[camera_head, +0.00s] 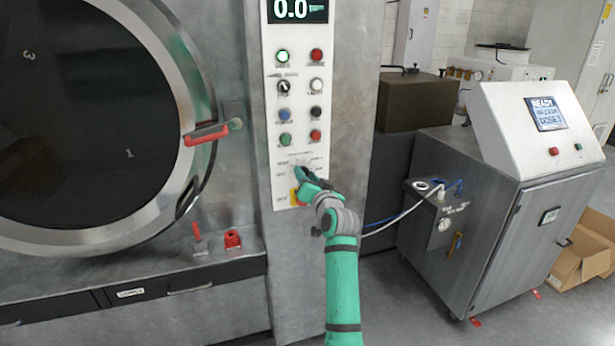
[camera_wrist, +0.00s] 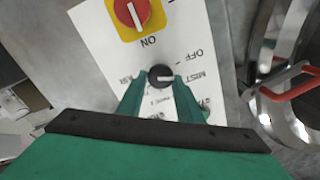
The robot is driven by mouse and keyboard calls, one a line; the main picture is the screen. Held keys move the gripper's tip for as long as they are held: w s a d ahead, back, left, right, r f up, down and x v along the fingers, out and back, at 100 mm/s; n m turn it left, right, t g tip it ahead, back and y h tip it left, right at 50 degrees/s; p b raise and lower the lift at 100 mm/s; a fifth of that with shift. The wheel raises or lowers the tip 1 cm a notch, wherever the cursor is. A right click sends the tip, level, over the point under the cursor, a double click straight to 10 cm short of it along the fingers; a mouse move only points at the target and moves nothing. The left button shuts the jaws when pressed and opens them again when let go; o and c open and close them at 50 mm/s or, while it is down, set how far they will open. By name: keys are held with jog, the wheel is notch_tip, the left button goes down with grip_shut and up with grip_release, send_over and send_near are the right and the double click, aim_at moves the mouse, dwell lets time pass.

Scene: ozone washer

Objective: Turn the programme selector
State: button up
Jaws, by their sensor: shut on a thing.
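The programme selector (camera_wrist: 159,77) is a small black round knob with a pale pointer line, on the white control panel (camera_head: 280,230). In the wrist view its printed labels, among them OFF and MIST, stand around it. My gripper (camera_wrist: 161,84) is shut on the selector, with one green finger on each side of it. In the head view my gripper (camera_head: 301,173) reaches the lower part of the panel and hides the knob. The pointer line lies roughly sideways in the wrist view, towards the right.
A red rotary switch on a yellow plate (camera_wrist: 136,14) sits close by on the panel. Several buttons, such as a green one (camera_head: 283,56), are above. The round door's red handle (camera_head: 206,133) juts out at left. A steel cabinet (camera_head: 475,215) with hoses stands at right.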

jog(key=shift+d+f+m, duration=0.1)
jog(key=shift+m, duration=4.4)
jog(key=shift+d+f+m, duration=0.1)
jog(key=shift+m, duration=4.4)
jog(key=o, duration=1)
jog(key=shift+a, duration=0.1)
